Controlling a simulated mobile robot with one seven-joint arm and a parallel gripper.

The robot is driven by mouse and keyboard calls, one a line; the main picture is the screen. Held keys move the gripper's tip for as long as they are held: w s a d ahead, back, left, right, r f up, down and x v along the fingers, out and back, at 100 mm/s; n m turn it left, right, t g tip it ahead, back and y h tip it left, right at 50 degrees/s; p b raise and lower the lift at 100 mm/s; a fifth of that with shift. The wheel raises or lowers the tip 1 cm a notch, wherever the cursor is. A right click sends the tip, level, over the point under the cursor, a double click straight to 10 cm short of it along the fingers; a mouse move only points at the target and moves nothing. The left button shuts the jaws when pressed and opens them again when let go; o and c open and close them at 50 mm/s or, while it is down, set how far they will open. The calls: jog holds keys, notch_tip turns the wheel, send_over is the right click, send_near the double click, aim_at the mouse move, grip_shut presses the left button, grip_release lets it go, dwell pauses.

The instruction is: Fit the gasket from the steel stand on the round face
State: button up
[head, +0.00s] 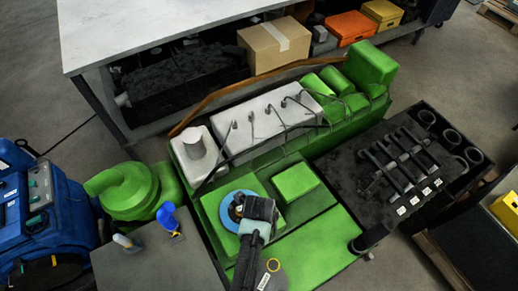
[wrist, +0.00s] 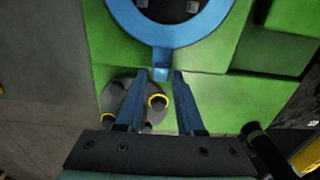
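The gasket is a blue ring (head: 231,222) with a short tab. In the head view it lies at the green engine's near block, around a dark round area that my gripper partly covers. In the wrist view the ring (wrist: 155,36) is at the top, with grey bolt-like blocks inside its opening. My gripper (wrist: 161,75) has its two blue fingers apart, one on each side of the tab's end, with a gap visible on both sides. In the head view my gripper (head: 240,207) is over the ring's right part. I cannot tell how flush the ring sits.
A grey round piece with yellow-ringed pegs (wrist: 120,92) is below the left finger. A green raised block (head: 295,182) stands right of the ring. A grey bench (head: 150,260) with a blue-handled tool (head: 168,217) is at left. A black tool cart (head: 345,170) is at right.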

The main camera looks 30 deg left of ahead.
jog(key=shift+o, duration=1.1)
jog(key=shift+r, duration=0.1)
notch_tip(320, 180, up, 13)
